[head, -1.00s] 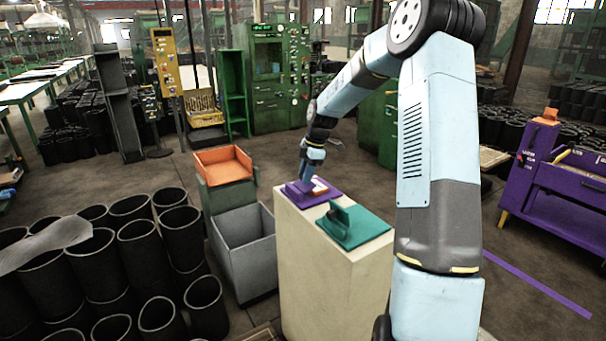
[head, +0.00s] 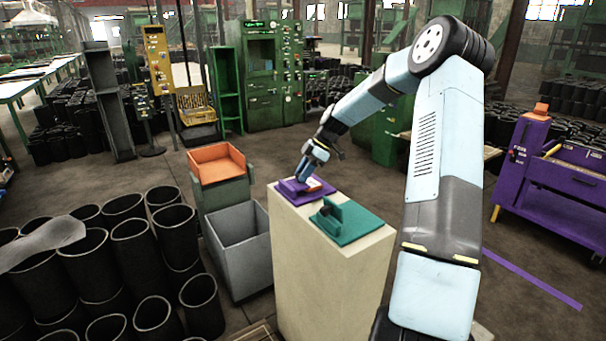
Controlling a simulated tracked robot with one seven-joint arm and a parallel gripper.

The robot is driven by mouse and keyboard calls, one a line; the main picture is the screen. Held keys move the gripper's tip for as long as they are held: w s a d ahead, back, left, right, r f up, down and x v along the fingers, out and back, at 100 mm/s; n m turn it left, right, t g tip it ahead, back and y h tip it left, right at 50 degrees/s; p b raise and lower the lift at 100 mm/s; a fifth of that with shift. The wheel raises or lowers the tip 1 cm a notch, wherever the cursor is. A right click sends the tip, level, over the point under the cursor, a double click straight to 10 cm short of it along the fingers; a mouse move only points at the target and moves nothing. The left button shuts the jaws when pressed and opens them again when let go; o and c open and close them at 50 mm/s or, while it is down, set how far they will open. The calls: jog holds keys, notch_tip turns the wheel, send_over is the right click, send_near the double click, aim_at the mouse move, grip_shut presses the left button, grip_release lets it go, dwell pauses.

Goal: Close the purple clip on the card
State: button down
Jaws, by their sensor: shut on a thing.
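The purple clip (head: 291,195) lies on its plate at the far end of the cream pedestal top (head: 340,255). A small pale and orange piece, perhaps the card, shows at the clip's right side; its exact seating is too small to tell. My gripper (head: 303,178) points down at the clip from above, its fingers together at the clip's upper part. The fingers seem shut on the purple clip, and they hide part of it. A teal clip (head: 346,221) stands on its own plate on the near half of the pedestal, apart from my gripper.
A grey open bin (head: 240,240) and an orange tray (head: 218,163) on a green stand are left of the pedestal. Black rubber sleeves (head: 140,245) crowd the left floor. A purple cart (head: 545,185) stands at the right. Floor behind the pedestal is clear.

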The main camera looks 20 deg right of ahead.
jog(key=shift+d+f, duration=0.1)
jog(key=c, duration=0.9)
grip_release()
jog(key=shift+o, duration=0.2)
jog(key=v, duration=1.3)
jog(key=shift+d+r, duration=0.15)
jog(key=shift+r, duration=0.15)
jog(key=shift+w, duration=0.1)
